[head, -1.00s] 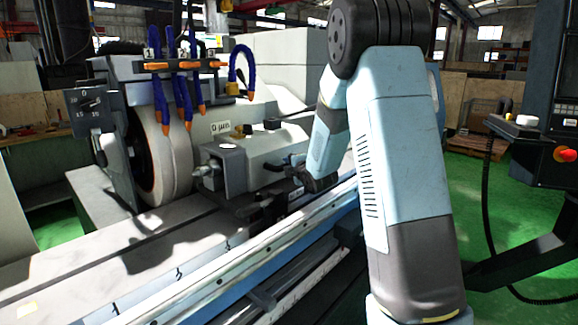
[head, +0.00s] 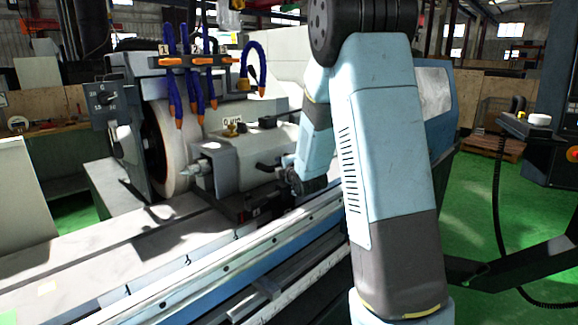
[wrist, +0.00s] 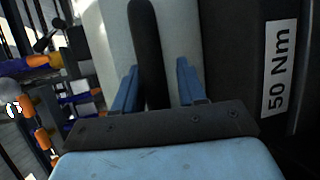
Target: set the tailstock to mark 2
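The tailstock (head: 232,165) is a grey block with a pointed centre on its left side. It sits on the grinder's table (head: 95,262) in the head view, right of the grinding wheel (head: 172,150). A dark lever (head: 266,168) sticks out at its right side. My arm reaches down to the tailstock's right side, and my fingers are hard to make out there. In the wrist view, my gripper (wrist: 155,85) has its two blue fingers apart. A dark bar (wrist: 145,45), probably a lever, runs between them, with a gap to the right finger.
Orange-tipped blue coolant hoses (head: 205,85) hang above the wheel and tailstock. A dark panel with a "50 Nm" label (wrist: 279,66) lies close right of my gripper. A control pedestal (head: 535,150) stands at the right. Green floor lies open between.

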